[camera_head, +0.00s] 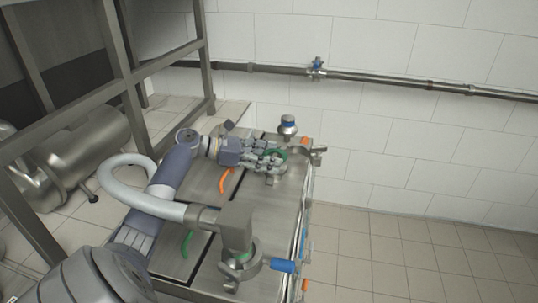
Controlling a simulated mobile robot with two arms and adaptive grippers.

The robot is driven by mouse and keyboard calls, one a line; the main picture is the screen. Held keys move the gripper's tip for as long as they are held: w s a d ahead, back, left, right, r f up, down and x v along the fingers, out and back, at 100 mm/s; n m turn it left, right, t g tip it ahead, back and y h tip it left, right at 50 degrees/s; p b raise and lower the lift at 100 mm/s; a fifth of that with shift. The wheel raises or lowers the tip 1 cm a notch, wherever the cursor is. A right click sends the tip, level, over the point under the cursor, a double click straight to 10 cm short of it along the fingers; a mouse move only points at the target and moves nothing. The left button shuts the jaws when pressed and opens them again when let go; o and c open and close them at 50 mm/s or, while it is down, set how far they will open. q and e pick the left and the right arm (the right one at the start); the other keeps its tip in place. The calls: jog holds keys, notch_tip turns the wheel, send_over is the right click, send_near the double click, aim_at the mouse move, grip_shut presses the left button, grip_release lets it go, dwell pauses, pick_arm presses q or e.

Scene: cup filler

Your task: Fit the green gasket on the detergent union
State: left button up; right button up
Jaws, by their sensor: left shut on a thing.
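My left gripper (274,161) is shut on the green gasket (281,153), over the far right part of a steel machine top. The fingers cover part of the gasket. A steel fitting with a clamp (318,150) and an orange part is just right of the gasket; I cannot tell whether they touch. A second steel fitting (237,270) with a green band and a blue handle stands at the near edge, joined to a pale hose. The view does not show clearly which fitting is the detergent union. My right gripper is not in view.
A blue-topped fitting (288,124) stands behind the gripper. A pale hose (128,188) loops over the left side of the machine. An orange handle (225,181) and a green handle (187,243) lie on the steel top (205,210). The tiled floor at right is clear.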

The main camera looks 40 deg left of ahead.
pick_arm(q)
jog(key=shift+r, duration=0.1)
jog(key=shift+f, duration=0.6)
dwell(0.3)
jog(key=shift+s+f, duration=0.1)
jog(key=shift+f, duration=0.1)
